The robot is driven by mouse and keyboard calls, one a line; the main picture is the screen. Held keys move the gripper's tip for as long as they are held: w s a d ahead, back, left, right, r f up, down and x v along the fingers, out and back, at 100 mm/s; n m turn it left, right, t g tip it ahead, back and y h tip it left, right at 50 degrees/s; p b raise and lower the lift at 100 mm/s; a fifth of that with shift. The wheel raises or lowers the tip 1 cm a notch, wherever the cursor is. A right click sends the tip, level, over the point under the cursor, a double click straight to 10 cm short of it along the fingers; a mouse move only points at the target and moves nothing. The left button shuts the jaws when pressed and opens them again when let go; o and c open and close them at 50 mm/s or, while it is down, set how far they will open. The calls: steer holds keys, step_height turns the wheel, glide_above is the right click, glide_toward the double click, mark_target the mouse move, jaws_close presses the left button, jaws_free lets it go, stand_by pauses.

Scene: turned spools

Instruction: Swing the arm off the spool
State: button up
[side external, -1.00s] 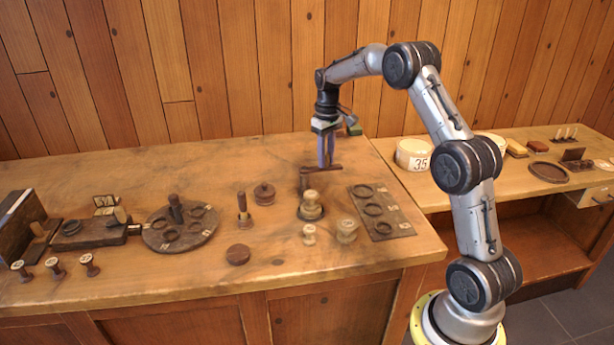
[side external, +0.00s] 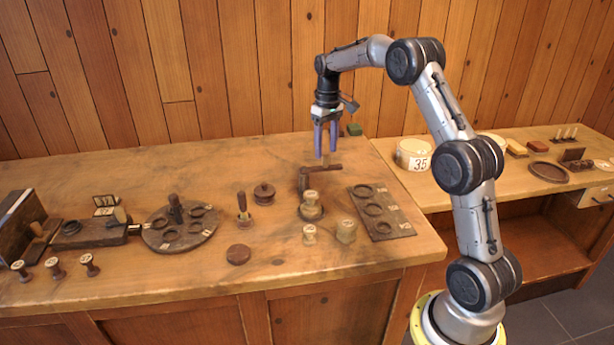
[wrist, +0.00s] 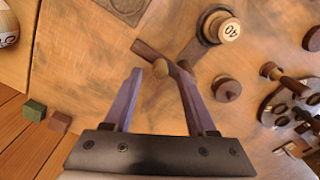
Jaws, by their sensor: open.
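A spool (side external: 310,198) with a pale labelled top stands on a dark round base; its top, reading 40, shows in the wrist view (wrist: 230,29). Behind it a dark post (side external: 303,181) carries a wooden swing arm (side external: 325,168), which points right, clear of the spool top. The arm also shows in the wrist view (wrist: 146,50), with a round peg knob (wrist: 160,68). My gripper (side external: 326,154) is open just above the arm, its purple fingers apart on either side of the knob (wrist: 160,76) as seen from the wrist. I cannot tell whether they touch it.
A dark plate with rings (side external: 381,211) lies to the right. A lidded dark pot (side external: 264,193), an upright peg (side external: 243,208) and a round ring board (side external: 180,238) are left. A green block (side external: 354,129) lies behind.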

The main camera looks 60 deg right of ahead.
steer(key=shift+r, duration=1.85)
jaws_close()
steer(key=shift+r, duration=1.95)
